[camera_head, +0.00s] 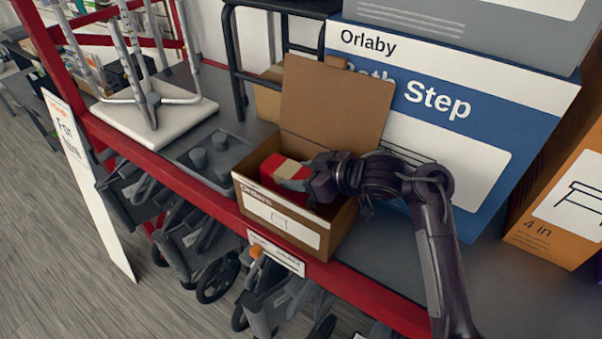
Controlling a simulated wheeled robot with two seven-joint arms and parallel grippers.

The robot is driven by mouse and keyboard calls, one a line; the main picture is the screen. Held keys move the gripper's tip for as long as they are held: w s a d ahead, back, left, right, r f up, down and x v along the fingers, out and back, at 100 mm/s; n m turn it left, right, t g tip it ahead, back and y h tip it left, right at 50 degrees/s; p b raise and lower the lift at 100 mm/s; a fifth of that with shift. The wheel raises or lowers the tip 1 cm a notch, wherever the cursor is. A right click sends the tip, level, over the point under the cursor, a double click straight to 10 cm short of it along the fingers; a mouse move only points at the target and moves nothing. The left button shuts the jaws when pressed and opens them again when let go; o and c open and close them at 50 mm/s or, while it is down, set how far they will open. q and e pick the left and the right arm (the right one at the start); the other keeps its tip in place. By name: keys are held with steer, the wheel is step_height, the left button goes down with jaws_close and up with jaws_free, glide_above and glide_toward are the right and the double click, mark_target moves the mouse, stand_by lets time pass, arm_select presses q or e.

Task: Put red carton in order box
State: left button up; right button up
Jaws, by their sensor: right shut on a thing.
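The order box (340,225) is an open brown cardboard box on the grey shelf, with a raised back flap and a white label on its front that seems to read "Orders". The red carton (268,166), with a pale tan patch on top, is inside the box's opening at its left side. My right gripper (292,176) reaches in from the right and is shut on the carton. I cannot tell whether the carton touches the box floor. The gripper hides part of the carton and the box's inside. My left gripper is out of view.
A large blue-and-white "Bath Step" box (530,110) stands behind, with an orange box (565,205) at right. A grey tray with round knobs (205,160) and a white-seated stool (150,110) are at left. A red shelf edge (375,300) runs along the front.

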steer(key=o, duration=0.9)
steer(key=shift+f, duration=0.15)
steer(key=o, duration=0.5)
steer(key=shift+r, duration=0.3)
steer(key=shift+s+d, duration=0.15)
steer(key=shift+d, duration=0.2)
steer(key=shift+b+v, duration=0.5)
steer(key=shift+v, duration=5.2)
steer(key=shift+a, duration=0.1)
